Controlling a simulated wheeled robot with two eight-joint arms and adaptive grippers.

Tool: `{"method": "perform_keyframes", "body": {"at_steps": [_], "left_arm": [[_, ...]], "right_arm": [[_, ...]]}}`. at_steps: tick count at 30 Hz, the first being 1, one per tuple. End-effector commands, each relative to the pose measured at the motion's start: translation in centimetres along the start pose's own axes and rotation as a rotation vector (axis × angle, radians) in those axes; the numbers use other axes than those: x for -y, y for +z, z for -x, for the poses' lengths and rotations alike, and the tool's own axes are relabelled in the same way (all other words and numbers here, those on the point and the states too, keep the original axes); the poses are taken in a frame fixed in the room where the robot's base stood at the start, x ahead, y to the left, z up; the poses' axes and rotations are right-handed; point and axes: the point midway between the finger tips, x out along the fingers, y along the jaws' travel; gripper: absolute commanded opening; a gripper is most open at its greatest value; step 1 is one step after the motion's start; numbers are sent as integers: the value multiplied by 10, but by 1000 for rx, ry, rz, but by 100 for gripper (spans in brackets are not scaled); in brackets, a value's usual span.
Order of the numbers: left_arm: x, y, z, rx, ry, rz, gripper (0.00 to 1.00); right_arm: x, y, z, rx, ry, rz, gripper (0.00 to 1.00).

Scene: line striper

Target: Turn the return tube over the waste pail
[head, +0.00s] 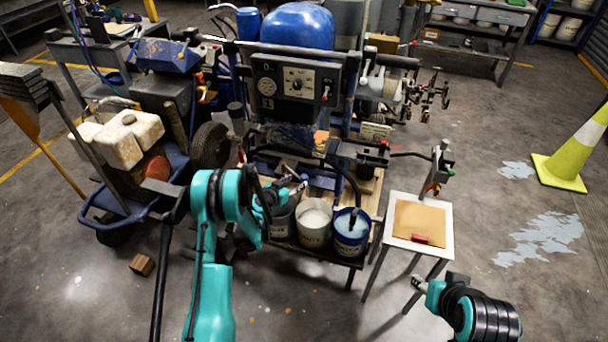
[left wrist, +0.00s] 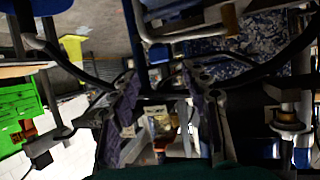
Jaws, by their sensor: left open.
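Three pails stand in a row on the low platform in the head view: a grey one (head: 281,222) at left, a middle one with pale contents (head: 314,228), and a blue one with pale blue liquid (head: 350,238). I cannot tell by sight which is the waste pail. A dark curved tube (head: 355,188) comes down into the blue pail; it looks like the return tube. My left gripper (head: 297,186) is above the grey and middle pails, partly hidden by my arm. In the left wrist view its fingers (left wrist: 163,110) are apart, with nothing clearly gripped. My right gripper (head: 418,284) is low at right, its fingers unclear.
The striper's control panel (head: 296,84) and blue tank (head: 297,26) rise behind the pails. A small white stand (head: 447,224) with a brown sheet is to the right. A cart with a stained white engine (head: 118,139) is at left. Open floor lies in front.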

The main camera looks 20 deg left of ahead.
Motion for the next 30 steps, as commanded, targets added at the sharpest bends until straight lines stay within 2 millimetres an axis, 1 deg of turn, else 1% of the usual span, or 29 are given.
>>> {"method": "perform_keyframes", "body": {"at_steps": [5, 9, 12, 15, 19, 26, 27, 29, 30], "left_arm": [[0, 3, -22, -1, 1, -1, 47], [0, 3, -47, -1, 1, -1, 47], [0, 3, -61, 0, 1, -1, 47], [0, 2, -71, -1, 1, 0, 47], [0, 1, -77, -1, 0, 0, 47], [0, 0, -77, -1, 0, 0, 47], [0, 0, -77, 0, 0, 0, 36], [0, 0, -77, 0, 0, 0, 20], [0, 0, -77, 0, 0, 0, 10]], "right_arm": [[0, 5, -7, 0, 0, 0, 46], [0, 10, -14, 0, 0, 0, 46], [0, 13, -18, 0, 0, 0, 46], [0, 15, -20, 0, 0, 0, 46], [0, 15, -21, 0, 0, 0, 46], [0, 15, -21, 0, 0, 0, 46], [0, 15, -21, 0, 0, 0, 46], [0, 15, -21, 0, 0, 0, 46], [0, 15, -21, 0, 0, 0, 46]]}}
